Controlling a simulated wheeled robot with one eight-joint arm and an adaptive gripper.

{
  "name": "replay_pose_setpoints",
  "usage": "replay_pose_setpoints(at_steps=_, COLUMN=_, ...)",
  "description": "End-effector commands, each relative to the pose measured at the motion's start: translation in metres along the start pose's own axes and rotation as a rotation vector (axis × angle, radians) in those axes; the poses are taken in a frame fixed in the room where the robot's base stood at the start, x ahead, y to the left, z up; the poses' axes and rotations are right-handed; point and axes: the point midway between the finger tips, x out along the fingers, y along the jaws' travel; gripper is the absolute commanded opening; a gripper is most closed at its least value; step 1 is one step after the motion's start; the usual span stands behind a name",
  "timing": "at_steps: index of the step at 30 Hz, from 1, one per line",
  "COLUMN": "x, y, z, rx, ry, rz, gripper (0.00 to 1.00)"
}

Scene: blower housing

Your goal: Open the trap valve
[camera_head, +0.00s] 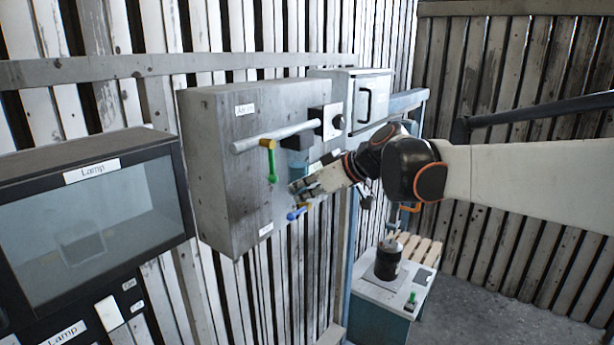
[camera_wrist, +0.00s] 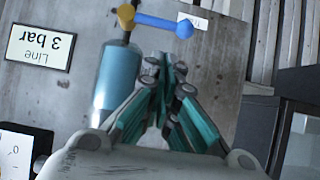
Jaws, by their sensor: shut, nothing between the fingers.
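The trap valve's blue lever (camera_head: 297,213) is low on the front of the grey wall box. In the wrist view the blue lever (camera_wrist: 160,22) runs sideways from a brass body (camera_wrist: 126,16) to a round blue end. A small white label (camera_wrist: 194,22) beside it is partly hidden by that end. My gripper (camera_head: 298,188) is in front of the box, just above the lever in the head view. In the wrist view my gripper (camera_wrist: 165,68) is shut and empty, its fingertips close to the lever's round end.
The grey box (camera_head: 225,150) also carries a green lever (camera_head: 271,165), a light pipe (camera_head: 275,136) and a blue-tinted cylinder (camera_wrist: 117,78). A "Line 3 bar" plate (camera_wrist: 40,48) is near. A lamp cabinet (camera_head: 90,220) stands left; a small bench (camera_head: 385,292) stands below.

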Motion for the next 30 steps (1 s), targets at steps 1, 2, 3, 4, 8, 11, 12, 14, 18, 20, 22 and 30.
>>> replay_pose_setpoints(at_steps=1, x=0.004, y=0.000, z=0.004, rx=0.000, ry=0.000, rz=0.000, gripper=0.00)
replay_pose_setpoints(at_steps=2, x=0.006, y=0.000, z=0.006, rx=0.000, ry=0.000, rz=0.000, gripper=0.00)
replay_pose_setpoints(at_steps=3, x=0.009, y=0.000, z=0.009, rx=0.000, ry=0.000, rz=0.000, gripper=0.00)
replay_pose_setpoints(at_steps=4, x=0.011, y=0.000, z=0.011, rx=0.000, ry=0.000, rz=0.000, gripper=0.00)
replay_pose_setpoints(at_steps=8, x=0.016, y=0.000, z=0.017, rx=0.000, ry=0.000, rz=0.000, gripper=0.00)
replay_pose_setpoints(at_steps=11, x=0.018, y=0.000, z=0.019, rx=0.000, ry=0.000, rz=0.000, gripper=0.00)
replay_pose_setpoints(at_steps=12, x=0.018, y=0.000, z=0.019, rx=0.000, ry=0.000, rz=0.000, gripper=0.00)
replay_pose_setpoints(at_steps=14, x=0.018, y=0.000, z=0.019, rx=0.000, ry=0.000, rz=0.000, gripper=0.00)
replay_pose_setpoints(at_steps=18, x=0.018, y=0.000, z=0.019, rx=0.000, ry=0.000, rz=0.000, gripper=0.00)
replay_pose_setpoints(at_steps=20, x=0.018, y=0.000, z=0.019, rx=0.000, ry=0.000, rz=0.000, gripper=0.00)
replay_pose_setpoints(at_steps=22, x=0.018, y=0.000, z=0.019, rx=-0.002, ry=0.000, rz=0.001, gripper=0.00)
replay_pose_setpoints(at_steps=30, x=0.020, y=-0.003, z=0.022, rx=-0.044, ry=0.000, rz=0.028, gripper=0.00)
